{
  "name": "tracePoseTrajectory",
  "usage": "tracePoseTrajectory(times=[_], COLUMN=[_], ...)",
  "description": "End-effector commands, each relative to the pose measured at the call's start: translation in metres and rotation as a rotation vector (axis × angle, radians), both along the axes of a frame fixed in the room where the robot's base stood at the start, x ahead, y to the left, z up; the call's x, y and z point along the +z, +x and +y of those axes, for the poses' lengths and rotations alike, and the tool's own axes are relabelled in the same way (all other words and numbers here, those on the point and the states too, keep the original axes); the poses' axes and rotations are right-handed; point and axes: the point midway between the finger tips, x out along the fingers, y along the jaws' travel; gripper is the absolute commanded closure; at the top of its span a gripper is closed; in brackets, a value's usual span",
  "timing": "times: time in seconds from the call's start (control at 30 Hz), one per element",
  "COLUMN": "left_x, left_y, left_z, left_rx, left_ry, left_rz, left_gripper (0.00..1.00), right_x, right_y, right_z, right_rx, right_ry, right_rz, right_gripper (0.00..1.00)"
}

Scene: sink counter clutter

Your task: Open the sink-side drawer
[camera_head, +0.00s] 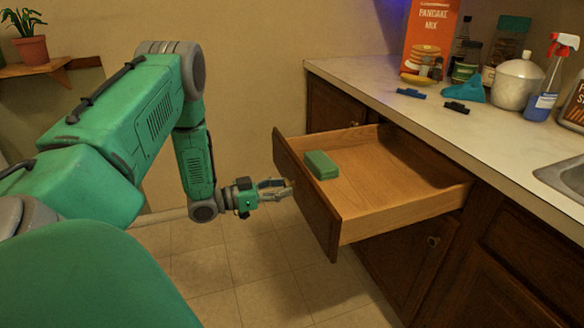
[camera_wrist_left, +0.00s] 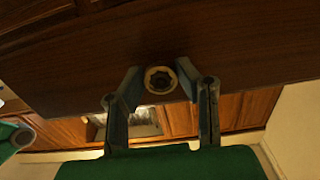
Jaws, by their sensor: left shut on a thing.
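The sink-side drawer (camera_head: 385,185) is pulled well out of the wooden cabinet, and its light wood inside shows in the head view. My left gripper (camera_head: 281,188) is at the outer face of the drawer front, shut on the drawer knob. In the left wrist view the round knob (camera_wrist_left: 159,80) sits between the two fingers, against the dark drawer front (camera_wrist_left: 250,45). A green block (camera_head: 320,165) lies inside the drawer near the front panel. My right gripper is not in view.
The counter (camera_head: 440,115) above holds a pancake mix box (camera_head: 432,35), a white jar (camera_head: 517,82), a spray bottle (camera_head: 552,80) and dark blue and black clips. A sink (camera_head: 565,180) is at the right. The tiled floor (camera_head: 235,270) before the drawer is clear.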

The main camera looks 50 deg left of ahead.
Motion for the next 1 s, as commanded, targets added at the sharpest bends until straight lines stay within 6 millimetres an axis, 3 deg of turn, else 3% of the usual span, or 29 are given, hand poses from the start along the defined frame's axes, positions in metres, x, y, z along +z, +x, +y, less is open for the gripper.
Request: tracePoseTrajectory(times=[0.37,0.4,0.43,0.8,1.0], left_x=[0.001,0.001,0.001,0.001,0.0], left_y=[0.0,0.0,0.0,-0.003,-0.029], left_z=[0.003,0.003,0.003,0.002,0.013], left_rx=[0.007,0.007,0.007,0.003,0.006], left_ry=[0.003,0.003,0.003,0.003,0.001], left_rz=[-0.006,-0.006,-0.006,-0.002,0.0], left_gripper=[1.0,0.61,0.52,0.52,0.52], right_x=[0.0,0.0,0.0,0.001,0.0], right_y=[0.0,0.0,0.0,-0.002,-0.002], right_z=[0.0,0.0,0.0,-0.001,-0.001], right_rx=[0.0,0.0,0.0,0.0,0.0], right_ry=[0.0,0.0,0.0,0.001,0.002], right_rz=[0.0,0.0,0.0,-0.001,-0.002], right_gripper=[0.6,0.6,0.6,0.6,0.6])
